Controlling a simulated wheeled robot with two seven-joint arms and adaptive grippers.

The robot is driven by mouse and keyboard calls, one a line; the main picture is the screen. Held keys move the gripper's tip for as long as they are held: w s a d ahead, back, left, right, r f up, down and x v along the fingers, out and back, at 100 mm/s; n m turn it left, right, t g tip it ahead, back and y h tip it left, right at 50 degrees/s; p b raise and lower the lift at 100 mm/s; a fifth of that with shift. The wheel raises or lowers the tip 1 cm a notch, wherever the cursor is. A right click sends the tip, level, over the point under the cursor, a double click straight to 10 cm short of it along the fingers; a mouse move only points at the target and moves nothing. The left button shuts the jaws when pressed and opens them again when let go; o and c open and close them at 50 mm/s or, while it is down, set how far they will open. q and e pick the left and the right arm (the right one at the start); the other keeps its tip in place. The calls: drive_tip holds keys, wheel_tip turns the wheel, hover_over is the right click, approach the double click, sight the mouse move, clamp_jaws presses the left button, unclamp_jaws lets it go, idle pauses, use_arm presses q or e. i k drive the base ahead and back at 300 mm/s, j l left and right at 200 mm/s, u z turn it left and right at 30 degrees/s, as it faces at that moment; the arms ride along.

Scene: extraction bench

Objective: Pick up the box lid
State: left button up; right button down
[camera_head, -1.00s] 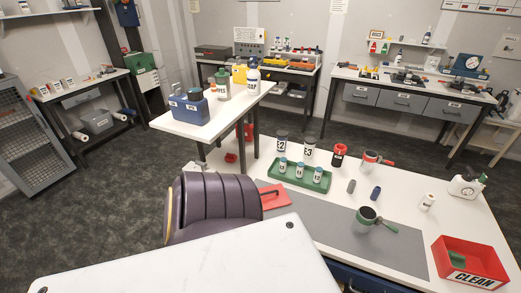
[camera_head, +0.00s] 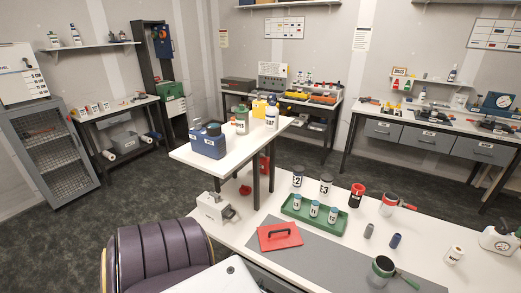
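The red box lid (camera_head: 280,236) lies flat on the long white bench, partly on the grey mat, with its dark handle on top. Nothing covers it, and no gripper is near it in view. Neither my left nor my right gripper shows in the head view.
A green tray (camera_head: 331,226) with several small bottles sits just behind the lid. A white device (camera_head: 213,207) stands to its left. A mug with a green handle (camera_head: 382,268) is on the grey mat (camera_head: 325,268) to the right. A purple ribbed form fills the lower left.

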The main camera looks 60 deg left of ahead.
sight(287, 236)
drive_tip(key=i+l+u, duration=0.1)
drive_tip(key=u, duration=0.7)
